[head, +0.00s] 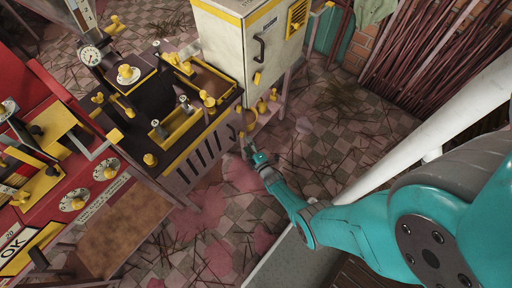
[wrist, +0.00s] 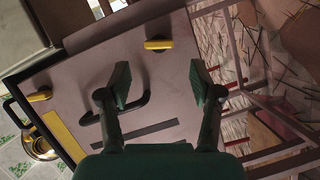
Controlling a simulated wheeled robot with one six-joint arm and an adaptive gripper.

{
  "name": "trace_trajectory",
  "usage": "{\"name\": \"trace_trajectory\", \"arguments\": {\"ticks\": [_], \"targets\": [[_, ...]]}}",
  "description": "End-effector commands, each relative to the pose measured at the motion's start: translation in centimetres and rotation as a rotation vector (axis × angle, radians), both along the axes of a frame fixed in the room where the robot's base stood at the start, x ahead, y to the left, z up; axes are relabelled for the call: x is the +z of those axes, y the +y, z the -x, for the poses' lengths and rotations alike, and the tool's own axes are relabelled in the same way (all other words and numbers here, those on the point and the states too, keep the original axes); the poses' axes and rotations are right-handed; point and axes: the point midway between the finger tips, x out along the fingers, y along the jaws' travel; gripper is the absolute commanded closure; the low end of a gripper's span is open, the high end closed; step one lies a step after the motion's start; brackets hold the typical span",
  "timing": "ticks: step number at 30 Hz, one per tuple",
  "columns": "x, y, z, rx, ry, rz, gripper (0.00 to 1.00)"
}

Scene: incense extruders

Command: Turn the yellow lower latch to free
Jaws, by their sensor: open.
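In the head view a pale cabinet with yellow trim (head: 225,42) has a dark handle (head: 259,47) on its front. A small yellow latch (head: 257,78) sits low on that front, below the handle. My gripper (head: 246,144) is below and in front of the cabinet. In the wrist view my gripper (wrist: 161,84) is open, with its two fingers apart and nothing held between them. A dark handle (wrist: 133,112) shows behind the fingers. One yellow latch (wrist: 158,44) lies above the gap, and another yellow piece (wrist: 40,95) is at the left. I cannot tell which is the lower one there.
A dark machine with yellow knobs (head: 150,160) stands left of my gripper. A red console (head: 85,165) is at the far left. Bundled sticks (head: 440,60) lean at the upper right. Twigs lie scattered on the checkered floor (head: 310,150), which is otherwise open.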

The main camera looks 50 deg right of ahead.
Motion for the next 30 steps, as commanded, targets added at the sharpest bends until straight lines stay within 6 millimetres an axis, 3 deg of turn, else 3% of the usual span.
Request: {"name": "trace_trajectory", "arguments": {"ticks": [15, 30], "targets": [[0.9, 2.2, 6.2, 0.000, -0.001, 0.001, 0.35], [1.0, 2.5, 7.0, 0.002, 0.000, 0.001, 0.35]]}}
